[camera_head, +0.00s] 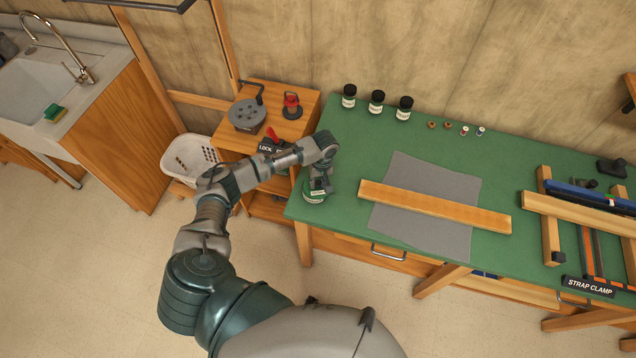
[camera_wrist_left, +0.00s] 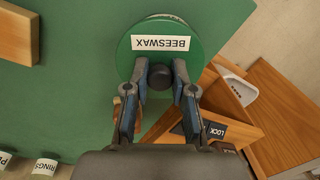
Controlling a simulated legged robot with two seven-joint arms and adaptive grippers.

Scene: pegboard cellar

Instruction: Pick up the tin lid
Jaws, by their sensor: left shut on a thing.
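The round green tin lid (camera_wrist_left: 128,62) carries a white BEESWAX label and a dark knob (camera_wrist_left: 158,78). My left gripper (camera_wrist_left: 160,74) has its two fingers closed around that knob. In the head view the tin lid (camera_head: 314,197) is at the left front corner of the green bench, below my left gripper (camera_head: 319,182). The gripper partly covers it there. I cannot tell whether the lid touches the tin under it. My right gripper is not in view.
A wooden strip (camera_head: 435,207) lies across a grey mat (camera_head: 405,170) on the green bench (camera_head: 335,135). Several dark-lidded jars (camera_head: 377,102) stand at the back. A wooden cabinet (camera_head: 290,95) and white basket (camera_head: 187,152) are left. The strap clamp rack (camera_head: 560,205) is right.

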